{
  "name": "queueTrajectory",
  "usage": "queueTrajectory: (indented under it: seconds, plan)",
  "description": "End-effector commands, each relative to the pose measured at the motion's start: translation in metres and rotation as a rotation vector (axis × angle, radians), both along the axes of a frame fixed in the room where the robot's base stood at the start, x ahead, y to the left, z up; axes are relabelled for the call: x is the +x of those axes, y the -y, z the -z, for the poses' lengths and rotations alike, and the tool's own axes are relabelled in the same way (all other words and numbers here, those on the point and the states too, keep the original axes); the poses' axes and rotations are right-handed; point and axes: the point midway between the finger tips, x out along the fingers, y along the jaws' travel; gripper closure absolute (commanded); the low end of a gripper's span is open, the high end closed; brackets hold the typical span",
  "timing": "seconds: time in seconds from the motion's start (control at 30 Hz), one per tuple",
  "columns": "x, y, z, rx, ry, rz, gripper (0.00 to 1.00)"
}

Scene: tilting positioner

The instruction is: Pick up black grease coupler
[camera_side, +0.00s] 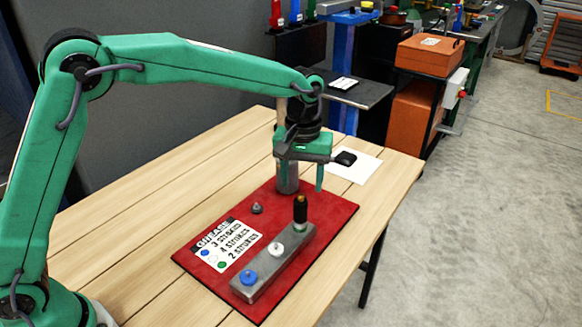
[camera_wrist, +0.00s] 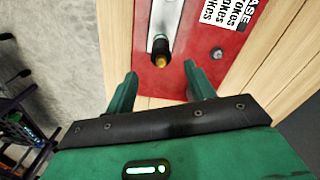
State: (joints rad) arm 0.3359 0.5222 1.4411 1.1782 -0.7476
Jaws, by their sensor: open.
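The black grease coupler (camera_side: 300,211) stands upright with a brass-coloured top on the far end of a grey metal block. A bit of green shows at its base. It also shows in the wrist view (camera_wrist: 160,48), ahead of the fingertips and roughly centred between them. My gripper (camera_side: 300,182) points down above and behind the coupler in the side view. Its green fingers are apart with nothing between them, as the wrist view also shows (camera_wrist: 160,72).
The grey block (camera_side: 266,272) lies on a red plate (camera_side: 325,235) and carries a blue fitting (camera_side: 249,277) and a white fitting (camera_side: 276,248). A printed label (camera_side: 226,244), a small grey fitting (camera_side: 256,208) and a grey post (camera_side: 287,180) are nearby. The wooden table's left is clear.

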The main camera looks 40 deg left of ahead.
Motion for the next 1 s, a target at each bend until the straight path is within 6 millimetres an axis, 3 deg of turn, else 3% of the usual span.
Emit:
queueTrajectory:
  seconds: [0.5, 0.77, 1.0]
  plan:
    - [0.000, 0.000, 0.025, 0.000, 0.000, 0.000, 0.46]
    - [0.000, 0.000, 0.029, 0.001, -0.001, 0.000, 0.46]
    - [-0.001, -0.002, 0.052, 0.001, -0.003, 0.000, 0.46]
